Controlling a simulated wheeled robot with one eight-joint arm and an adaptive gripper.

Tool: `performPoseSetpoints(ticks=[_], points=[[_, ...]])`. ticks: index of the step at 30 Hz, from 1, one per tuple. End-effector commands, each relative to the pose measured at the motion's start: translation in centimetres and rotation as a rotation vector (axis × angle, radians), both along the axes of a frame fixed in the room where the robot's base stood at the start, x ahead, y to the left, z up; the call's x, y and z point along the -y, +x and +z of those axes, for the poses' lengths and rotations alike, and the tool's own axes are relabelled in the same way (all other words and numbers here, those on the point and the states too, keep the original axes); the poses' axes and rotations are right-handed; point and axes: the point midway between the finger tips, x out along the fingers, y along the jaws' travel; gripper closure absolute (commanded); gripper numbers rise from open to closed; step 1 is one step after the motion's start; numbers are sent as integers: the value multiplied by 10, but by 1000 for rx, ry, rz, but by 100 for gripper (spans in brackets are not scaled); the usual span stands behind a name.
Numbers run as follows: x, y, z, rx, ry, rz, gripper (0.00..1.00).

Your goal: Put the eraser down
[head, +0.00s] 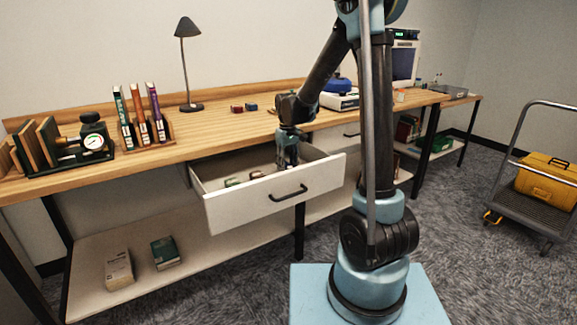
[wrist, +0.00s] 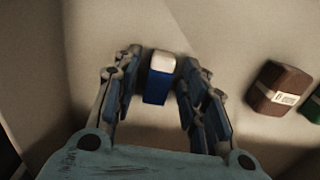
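The eraser (wrist: 159,78), a small block with a white end and a blue sleeve, shows between my gripper's fingers in the wrist view, over the pale drawer floor. My gripper (wrist: 160,80) is open, with one finger on each side of the eraser and a narrow gap showing at both sides. In the head view my gripper (head: 288,163) reaches down into the open drawer (head: 272,207), near its right end. The eraser cannot be made out there. Whether it rests fully on the drawer floor is hard to tell.
A brown block (wrist: 279,88) with a label and a green block (wrist: 314,105) lie to the right in the wrist view. The drawer walls are close around my gripper. On the bench (head: 220,129) above stand a lamp (head: 188,65) and small red and blue blocks (head: 244,108).

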Motion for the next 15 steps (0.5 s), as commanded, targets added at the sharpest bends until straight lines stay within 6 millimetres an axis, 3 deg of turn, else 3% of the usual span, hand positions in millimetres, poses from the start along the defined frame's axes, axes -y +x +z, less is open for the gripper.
performPoseSetpoints(ticks=[5,15], points=[[0,0,13,0,0,0,61],[0,0,71,0,0,0,61]])
